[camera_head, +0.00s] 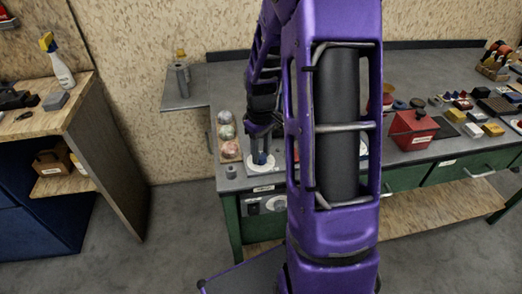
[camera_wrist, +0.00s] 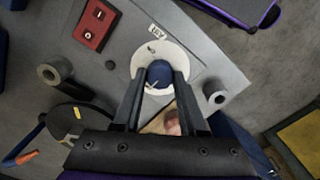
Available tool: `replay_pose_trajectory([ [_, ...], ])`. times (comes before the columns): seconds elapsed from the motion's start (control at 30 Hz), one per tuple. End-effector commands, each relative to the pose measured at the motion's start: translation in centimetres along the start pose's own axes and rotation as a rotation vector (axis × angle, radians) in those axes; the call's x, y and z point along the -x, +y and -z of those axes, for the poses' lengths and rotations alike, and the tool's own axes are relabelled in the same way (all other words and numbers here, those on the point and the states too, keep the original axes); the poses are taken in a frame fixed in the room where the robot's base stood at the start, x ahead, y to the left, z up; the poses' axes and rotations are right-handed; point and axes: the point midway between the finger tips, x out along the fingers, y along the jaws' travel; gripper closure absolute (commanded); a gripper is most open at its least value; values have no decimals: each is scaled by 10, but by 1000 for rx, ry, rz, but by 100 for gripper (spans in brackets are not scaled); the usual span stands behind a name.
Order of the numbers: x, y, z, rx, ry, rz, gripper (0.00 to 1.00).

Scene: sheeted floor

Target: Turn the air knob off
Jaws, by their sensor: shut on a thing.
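The air knob (camera_wrist: 160,72) is a dark blue round knob with a small white mark at its lower left. It sits on a white round dial plate (camera_wrist: 158,48) by a small label (camera_wrist: 155,31) that seems to read AIR. My gripper (camera_wrist: 161,77) has one finger on each side of the knob and is shut on it. In the head view my gripper (camera_head: 261,151) points down at the bench's left end, with the white dial plate (camera_head: 261,168) under it. My purple arm hides part of the bench there.
A red switch (camera_wrist: 95,25) is left of the dial in the wrist view. Grey cylinders (camera_wrist: 215,96) (camera_wrist: 53,71) stand on either side. Several mottled balls (camera_head: 226,132) are left of my gripper. A red box (camera_head: 412,130) and small items are on the right.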

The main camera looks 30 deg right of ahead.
Motion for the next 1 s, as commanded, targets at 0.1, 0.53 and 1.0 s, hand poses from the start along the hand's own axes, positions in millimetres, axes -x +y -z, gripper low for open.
replay_pose_trajectory([
  [0.1,1,0,1,49,2,-1,100],
  [0.53,1,0,1,107,2,-2,100],
  [1.0,0,0,0,106,1,-1,29],
])
